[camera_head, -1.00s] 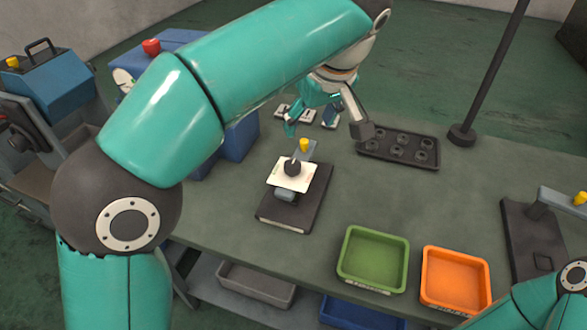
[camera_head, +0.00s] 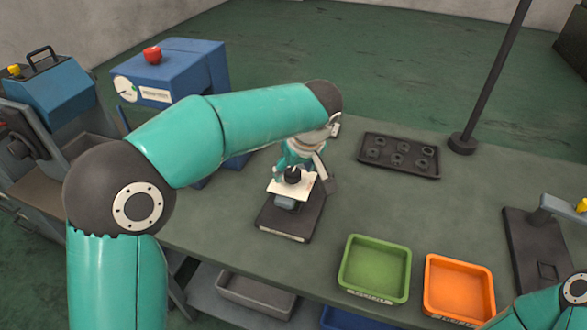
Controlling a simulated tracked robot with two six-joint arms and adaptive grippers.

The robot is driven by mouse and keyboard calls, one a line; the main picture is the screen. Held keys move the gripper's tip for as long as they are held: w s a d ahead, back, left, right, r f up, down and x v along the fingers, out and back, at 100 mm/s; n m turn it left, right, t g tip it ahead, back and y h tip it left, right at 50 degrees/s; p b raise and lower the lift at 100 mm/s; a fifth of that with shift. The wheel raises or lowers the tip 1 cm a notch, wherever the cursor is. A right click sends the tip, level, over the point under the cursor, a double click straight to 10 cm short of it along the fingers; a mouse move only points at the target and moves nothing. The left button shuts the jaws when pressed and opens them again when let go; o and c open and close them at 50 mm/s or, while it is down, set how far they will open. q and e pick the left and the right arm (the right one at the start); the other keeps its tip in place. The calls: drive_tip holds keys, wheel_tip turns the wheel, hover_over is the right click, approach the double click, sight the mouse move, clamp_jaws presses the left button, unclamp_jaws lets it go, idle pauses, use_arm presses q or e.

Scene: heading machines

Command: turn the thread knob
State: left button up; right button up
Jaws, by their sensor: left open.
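A small fixture with a dark base (camera_head: 302,220) stands on the bench near the middle of the view. It carries a white plate (camera_head: 303,191) with a round black knob (camera_head: 293,175) on top. I cannot tell for certain that this is the thread knob. My left gripper (camera_head: 303,173) is open and low at the back of the fixture, with its fingers on either side of the knob area. Whether it touches the knob cannot be seen. The fixture's back part is hidden behind the gripper. My right gripper is outside the view; only part of that arm shows at the lower right.
A green bin (camera_head: 374,269) and an orange bin (camera_head: 459,289) stand at the bench's front edge. A black tray (camera_head: 399,155) with several round parts lies behind. A dark post (camera_head: 495,85) rises at the back. Another dark fixture (camera_head: 530,241) is at the right. Blue machines stand left.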

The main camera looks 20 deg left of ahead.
use_arm(q)
drive_tip(key=shift+w+a+f, duration=0.1)
drive_tip(key=shift+f, duration=0.25)
drive_tip(key=shift+c, duration=0.2)
drive_tip(key=c, duration=1.1)
